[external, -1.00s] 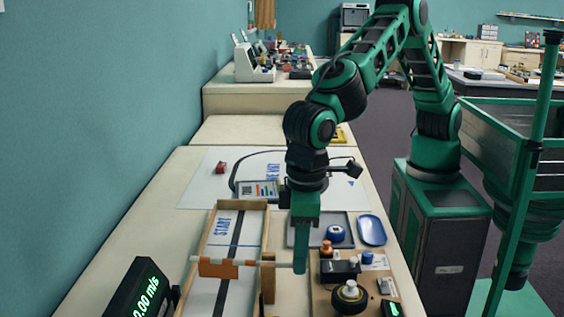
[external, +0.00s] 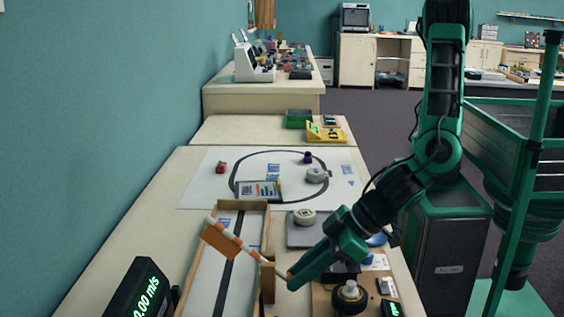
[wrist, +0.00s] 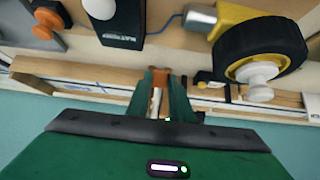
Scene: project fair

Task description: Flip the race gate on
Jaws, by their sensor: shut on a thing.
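The race gate's orange-and-white striped bar (external: 249,254) is tilted over the start of the wooden-walled track (external: 201,285). Its left end with the orange flag (external: 220,240) is raised, and its right end is low beside the wooden post (external: 267,281). My gripper (external: 293,281) is shut on the bar's right end, right of the post. In the wrist view my gripper (wrist: 163,97) shows a pale piece of the bar between its fingers. The exact grip is partly hidden by the fingers.
A wooden board with a wheel (external: 349,296) stands close right of my gripper; the wheel also shows in the wrist view (wrist: 260,50). A speed display (external: 143,290) reading 0.00 m/s is at front left. A grey tray (external: 303,232) lies behind my gripper.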

